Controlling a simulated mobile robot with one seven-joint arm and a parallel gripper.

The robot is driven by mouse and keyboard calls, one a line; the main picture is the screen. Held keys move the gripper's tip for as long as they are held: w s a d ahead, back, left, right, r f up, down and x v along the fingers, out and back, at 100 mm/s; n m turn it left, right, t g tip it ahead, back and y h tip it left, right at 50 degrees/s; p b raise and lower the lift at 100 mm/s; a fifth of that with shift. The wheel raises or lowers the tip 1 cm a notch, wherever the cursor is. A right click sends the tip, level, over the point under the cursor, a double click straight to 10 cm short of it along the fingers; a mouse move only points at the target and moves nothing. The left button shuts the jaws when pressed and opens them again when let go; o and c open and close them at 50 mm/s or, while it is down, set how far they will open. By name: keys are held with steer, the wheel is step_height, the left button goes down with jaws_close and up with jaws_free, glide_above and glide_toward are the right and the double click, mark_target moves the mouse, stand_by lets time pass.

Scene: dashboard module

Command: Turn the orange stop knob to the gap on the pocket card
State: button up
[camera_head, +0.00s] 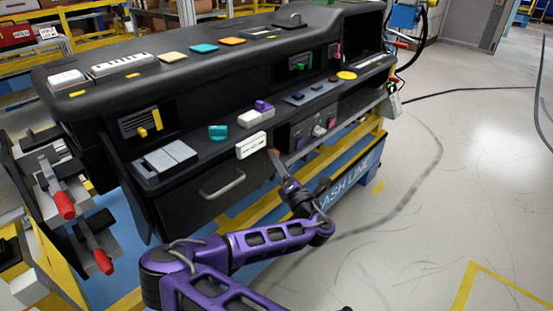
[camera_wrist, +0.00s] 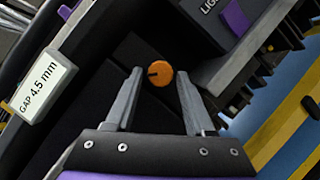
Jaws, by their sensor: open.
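The orange stop knob (camera_wrist: 160,70) is round, with a dark pointer mark toward its left side in the wrist view. My gripper (camera_wrist: 159,76) is open, with one finger on each side of the knob. I cannot tell whether either finger touches it. The white pocket card (camera_wrist: 41,92) at the left reads "GAP 4.5 mm". In the head view the card (camera_head: 252,146) stands at the dashboard's lower front edge, just left of my gripper (camera_head: 274,160). The knob is too small and covered to make out clearly there.
A drawer-like panel with a grey handle (camera_head: 222,183) lies left of my gripper. A control panel with knobs (camera_head: 312,131) lies to the right. In the wrist view a dark block with a purple part (camera_wrist: 235,17) stands close to the right finger. Open floor (camera_head: 440,170) lies right.

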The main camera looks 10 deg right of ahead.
steer(key=shift+x, duration=0.85)
jaws_close()
steer(key=shift+r+m+p, duration=0.1)
steer(key=shift+m+p, duration=0.2)
steer(key=shift+p, duration=0.15)
steer(key=shift+r+m+g+h+p, duration=0.1)
steer(key=shift+m+g+h+p, duration=0.6)
steer(key=shift+m+p, duration=1.4)
steer(key=shift+m+g+h+p, duration=0.4)
steer(key=shift+m+g+p, duration=0.5)
steer(key=shift+m+p, duration=1.2)
steer(key=shift+p, duration=0.4)
